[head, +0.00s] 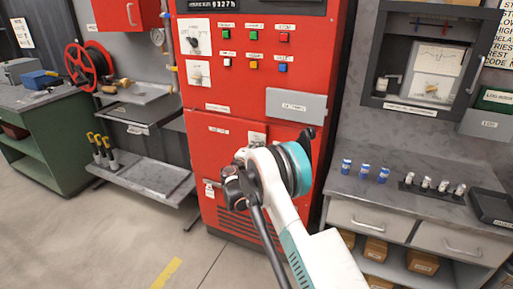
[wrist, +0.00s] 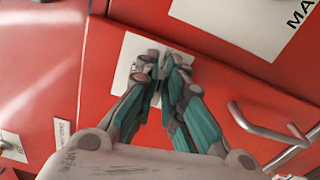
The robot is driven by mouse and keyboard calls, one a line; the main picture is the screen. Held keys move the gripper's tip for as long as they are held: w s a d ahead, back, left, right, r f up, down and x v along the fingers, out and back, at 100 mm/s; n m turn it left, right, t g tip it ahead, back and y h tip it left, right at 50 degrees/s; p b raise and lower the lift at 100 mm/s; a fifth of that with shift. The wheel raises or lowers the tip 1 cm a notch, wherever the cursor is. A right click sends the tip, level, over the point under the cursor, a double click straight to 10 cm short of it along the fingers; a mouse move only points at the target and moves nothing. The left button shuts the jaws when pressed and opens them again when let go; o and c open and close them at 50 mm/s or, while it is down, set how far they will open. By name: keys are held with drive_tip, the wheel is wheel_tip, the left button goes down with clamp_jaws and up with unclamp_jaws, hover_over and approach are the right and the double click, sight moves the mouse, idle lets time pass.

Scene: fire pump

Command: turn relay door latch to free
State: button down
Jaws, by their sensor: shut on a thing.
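The red cabinet's lower door (head: 222,150) appears closed in the head view. A pale plate (head: 257,132) shows on the cabinet just above my wrist. In the wrist view the pale plate (wrist: 131,56) sits on red metal. My gripper (wrist: 164,72) is in front of it with its fingers closed together on a small grey part, the relay door latch (wrist: 152,56). The fingers hide most of the latch, so its exact angle cannot be told. In the head view my arm and wrist hide the fingertips and the latch.
A silver bar handle (wrist: 262,130) stands out right of my fingers in the wrist view. A grey labelled box (head: 296,104) projects from the cabinet above my wrist. A grey workbench (head: 420,192) stands at right. Floor (head: 130,220) is clear at left.

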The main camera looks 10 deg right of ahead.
drive_tip(key=shift+m, duration=0.7)
drive_tip(key=c, duration=1.7)
unclamp_jaws()
drive_tip(key=shift+w+f, duration=0.1)
drive_tip(key=v, duration=1.2)
